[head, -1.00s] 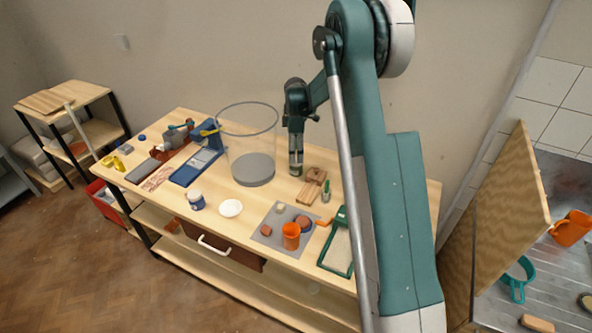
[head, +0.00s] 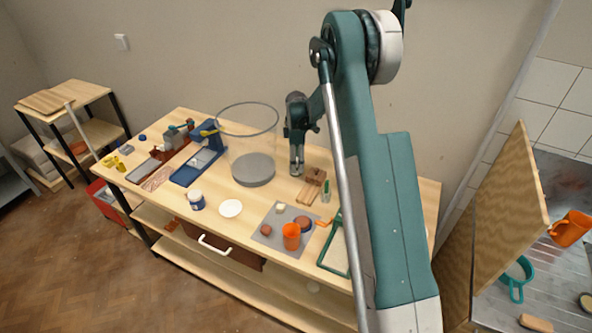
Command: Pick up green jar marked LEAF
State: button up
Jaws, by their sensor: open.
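My gripper (head: 296,172) points down over the back of the wooden table, right of the clear cylinder, with its jaws open. No jar marked LEAF can be made out now; a greenish jar-like thing showed under the jaws earlier, and my gripper now covers that spot. I cannot tell whether the fingers are around it or touching it. A small green bottle (head: 326,191) stands to the right of my gripper; no lettering is readable on it.
A large clear cylinder (head: 249,135) stands close left of my gripper. A grey mat (head: 268,238) with an orange cup (head: 291,236) is in front. A green-framed screen (head: 335,248) lies by my arm.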

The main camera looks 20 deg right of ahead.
jog(key=c, duration=1.1)
jog(key=shift+r, duration=0.1)
jog(key=shift+r+b, duration=0.4)
jog(key=shift+r, duration=4.55)
